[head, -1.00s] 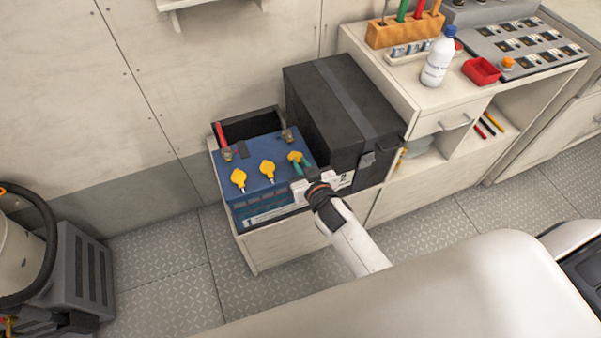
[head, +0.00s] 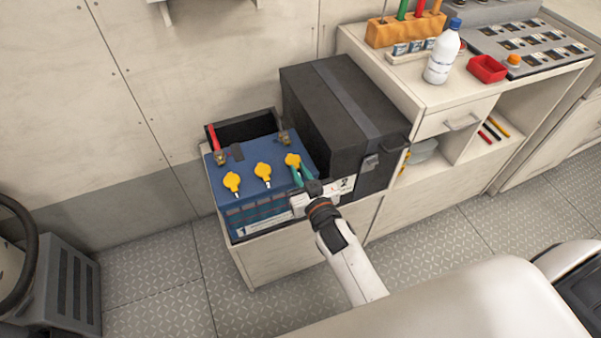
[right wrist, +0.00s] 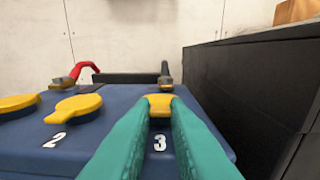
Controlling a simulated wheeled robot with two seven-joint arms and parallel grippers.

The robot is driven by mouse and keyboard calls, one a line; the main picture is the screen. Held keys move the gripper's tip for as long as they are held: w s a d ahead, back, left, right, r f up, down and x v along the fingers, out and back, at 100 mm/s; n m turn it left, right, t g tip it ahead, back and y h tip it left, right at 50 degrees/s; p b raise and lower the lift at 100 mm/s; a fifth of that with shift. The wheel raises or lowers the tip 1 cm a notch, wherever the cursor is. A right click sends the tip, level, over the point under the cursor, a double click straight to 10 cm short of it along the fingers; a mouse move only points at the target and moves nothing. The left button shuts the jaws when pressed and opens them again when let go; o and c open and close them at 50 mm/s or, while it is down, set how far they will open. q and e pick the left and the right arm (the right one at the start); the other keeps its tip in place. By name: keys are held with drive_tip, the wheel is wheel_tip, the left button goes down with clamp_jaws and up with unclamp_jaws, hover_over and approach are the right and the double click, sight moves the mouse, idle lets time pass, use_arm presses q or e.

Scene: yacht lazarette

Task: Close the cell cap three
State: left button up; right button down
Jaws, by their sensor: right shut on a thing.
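The blue battery (head: 245,190) sits in a box against the wall, with a row of yellow cell caps on its top. Cell cap three (head: 292,160) is the rightmost, behind the number 3. It also shows in the right wrist view (right wrist: 159,103), between the green fingertips. My right gripper (head: 297,175) is shut on cell cap three, reaching in from the front right. The middle cap (head: 263,170) and the left cap (head: 232,181) sit free on the battery; the middle one is by the number 2 (right wrist: 55,140). My left gripper is not in view.
A black box (head: 345,115) stands close on the battery's right. A red-covered terminal (right wrist: 80,72) and a bare terminal (right wrist: 165,78) rise at the battery's back. A counter with a bottle (head: 442,55) and a red tray (head: 487,69) is farther right.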

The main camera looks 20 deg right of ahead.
drive_tip(key=c, duration=1.4)
unclamp_jaws()
drive_tip(key=s+r, duration=0.1)
drive_tip(key=s, duration=1.1)
drive_tip(key=shift+d, duration=0.2)
drive_tip(key=s+a+f+n+g+p, duration=0.15)
drive_tip(key=s+f+g, duration=0.25)
drive_tip(key=f, duration=0.8)
drive_tip(key=s+f+g+p, duration=0.3)
drive_tip(key=s+f+g, duration=0.15)
drive_tip(key=f, duration=0.75)
drive_tip(key=s+d+f+g+p, duration=0.1)
drive_tip(key=s+d+f+g, duration=0.1)
drive_tip(key=s+f, duration=0.2)
drive_tip(key=s+d+f+g, duration=0.2)
drive_tip(key=s+f, duration=0.3)
drive_tip(key=s, duration=0.6)
drive_tip(key=s+d+f+g+p, duration=0.1)
drive_tip(key=s+d+f+g, duration=0.2)
drive_tip(key=s, duration=0.5)
drive_tip(key=shift+s+f+g+h+p, duration=0.2)
drive_tip(key=shift+f+g+h+p, duration=0.15)
drive_tip(key=shift+f, duration=0.5)
